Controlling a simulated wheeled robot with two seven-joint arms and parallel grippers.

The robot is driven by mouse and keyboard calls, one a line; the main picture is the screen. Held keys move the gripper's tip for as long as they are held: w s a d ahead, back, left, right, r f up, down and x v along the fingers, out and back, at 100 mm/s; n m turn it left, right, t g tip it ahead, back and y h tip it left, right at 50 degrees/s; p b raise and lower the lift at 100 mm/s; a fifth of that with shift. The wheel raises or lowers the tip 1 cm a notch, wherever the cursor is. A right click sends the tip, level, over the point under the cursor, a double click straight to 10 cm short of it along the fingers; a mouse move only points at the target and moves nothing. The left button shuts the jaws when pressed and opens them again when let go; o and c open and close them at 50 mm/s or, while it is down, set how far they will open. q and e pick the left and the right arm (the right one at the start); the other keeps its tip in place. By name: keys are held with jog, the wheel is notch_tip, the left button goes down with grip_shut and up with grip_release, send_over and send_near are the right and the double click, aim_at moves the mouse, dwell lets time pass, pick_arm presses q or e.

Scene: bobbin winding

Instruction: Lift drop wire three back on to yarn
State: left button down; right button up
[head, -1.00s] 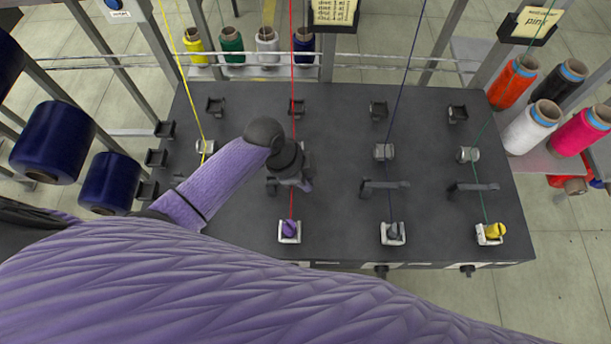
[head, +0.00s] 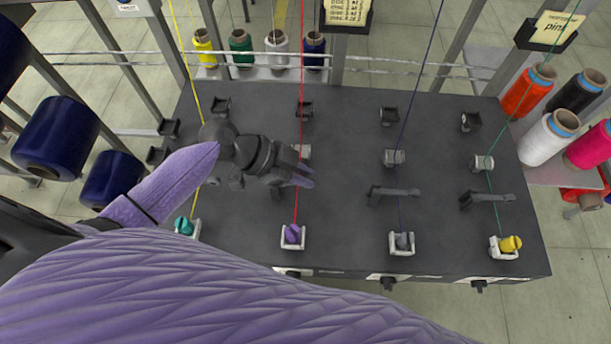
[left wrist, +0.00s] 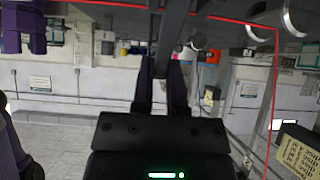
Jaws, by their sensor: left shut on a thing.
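My left gripper (head: 304,180) is low over the dark machine top, beside the red yarn (head: 299,130). In the left wrist view its two fingers (left wrist: 161,88) are closed on a grey bar, which I take to be the drop wire (left wrist: 172,35) at the red yarn. In the head view my gripper hides most of that drop wire.
Two similar drop wires lie by the blue yarn (head: 392,192) and the green yarn (head: 486,199). A yellow yarn (head: 182,45) passes near my left wrist. Large yarn cones (head: 548,138) stand at the right.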

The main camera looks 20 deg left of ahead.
pick_arm(q)
jog(key=c, duration=0.6)
grip_release()
jog(key=shift+c, duration=0.2)
jog(key=v, duration=1)
jog(key=shift+p, duration=0.35)
